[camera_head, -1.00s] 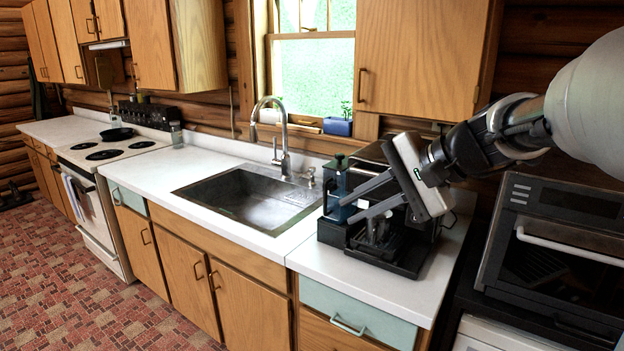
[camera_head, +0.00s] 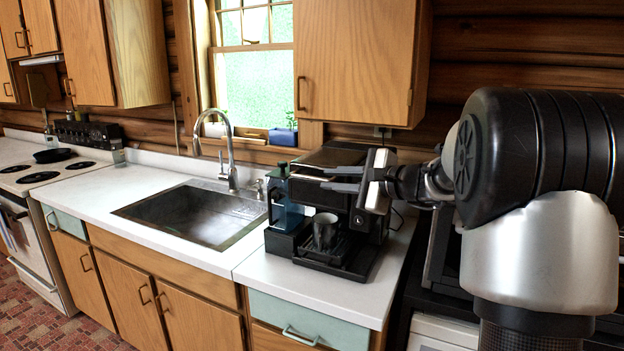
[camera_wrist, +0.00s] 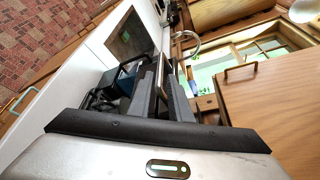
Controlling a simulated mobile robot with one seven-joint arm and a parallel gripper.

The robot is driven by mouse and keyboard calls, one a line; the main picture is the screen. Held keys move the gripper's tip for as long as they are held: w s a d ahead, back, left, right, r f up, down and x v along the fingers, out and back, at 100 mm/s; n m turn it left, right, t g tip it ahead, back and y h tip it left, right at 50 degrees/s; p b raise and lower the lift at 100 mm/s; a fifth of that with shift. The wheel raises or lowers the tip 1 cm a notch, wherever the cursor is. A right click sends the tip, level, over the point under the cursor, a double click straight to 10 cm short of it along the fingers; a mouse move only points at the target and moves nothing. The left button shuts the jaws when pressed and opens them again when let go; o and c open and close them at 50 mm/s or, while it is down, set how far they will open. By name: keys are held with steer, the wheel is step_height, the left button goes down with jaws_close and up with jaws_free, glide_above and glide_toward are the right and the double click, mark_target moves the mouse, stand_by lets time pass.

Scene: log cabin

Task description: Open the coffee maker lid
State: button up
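The black coffee maker (camera_head: 378,222) stands on the white counter to the right of the sink. It has a blue water tank (camera_head: 287,212) on its left and a dark, shiny lid area on top. A grey cup (camera_head: 325,230) stands on its drip tray. My gripper (camera_head: 323,178) is level with the upper front of the machine, its fingers pointing left. The fingers look apart, with nothing clearly held. In the wrist view, both fingers (camera_wrist: 160,98) reach toward the machine and hide part of it. I cannot tell if they touch the lid.
The sink (camera_head: 195,213) and its tall faucet (camera_head: 231,150) are to the left. A wall cabinet (camera_head: 355,60) hangs above the machine. A blue planter (camera_head: 284,137) sits on the window sill. The counter (camera_head: 290,282) in front of the machine is clear.

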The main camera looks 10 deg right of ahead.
mark_target(316, 178)
steer(key=x, duration=0.7)
steer(key=shift+w+a, duration=0.15)
steer(key=shift+w, duration=0.05)
steer(key=shift+f, duration=0.1)
jaws_close()
